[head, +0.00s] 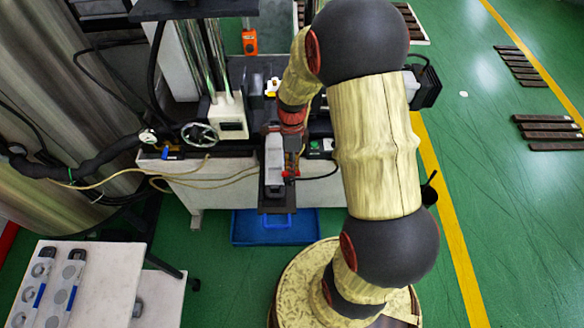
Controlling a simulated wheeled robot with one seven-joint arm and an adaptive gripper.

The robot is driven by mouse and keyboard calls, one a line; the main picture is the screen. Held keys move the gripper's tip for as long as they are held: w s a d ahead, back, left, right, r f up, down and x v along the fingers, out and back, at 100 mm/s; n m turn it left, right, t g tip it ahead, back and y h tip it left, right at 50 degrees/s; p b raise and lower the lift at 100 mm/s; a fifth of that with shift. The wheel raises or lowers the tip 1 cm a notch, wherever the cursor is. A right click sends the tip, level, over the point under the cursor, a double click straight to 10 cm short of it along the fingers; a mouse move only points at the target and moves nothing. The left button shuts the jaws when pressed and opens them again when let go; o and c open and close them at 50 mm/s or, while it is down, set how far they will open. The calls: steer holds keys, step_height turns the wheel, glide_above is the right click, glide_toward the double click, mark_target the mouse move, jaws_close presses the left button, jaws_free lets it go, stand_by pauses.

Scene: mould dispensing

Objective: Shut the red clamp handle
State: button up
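A small red part (290,174), which looks like the clamp handle, shows at the right side of a grey mould-like block (274,165) at the front of the machine. It is too small to tell how far open or shut the handle stands. My arm comes over from the right and bends down at its red wrist. My gripper (294,158) is dark and partly hidden, close above and beside the red part. I cannot tell whether they touch, or whether the fingers are open or shut.
The machine bench (190,188) has a handwheel, cables and hoses at its left. A blue tray (250,232) lies on the floor below the block. A white table (105,290) with two long grey parts stands front left. Green floor is free at right, with dark bars (548,130) farther off.

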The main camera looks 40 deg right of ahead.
steer(key=o, duration=0.4)
steer(key=shift+o, duration=0.2)
step_height(320, 180, up, 12)
steer(key=w+d, duration=0.1)
steer(key=w, duration=0.1)
steer(key=shift+d, duration=0.15)
steer(key=shift+f, duration=0.1)
stand_by(0.5)
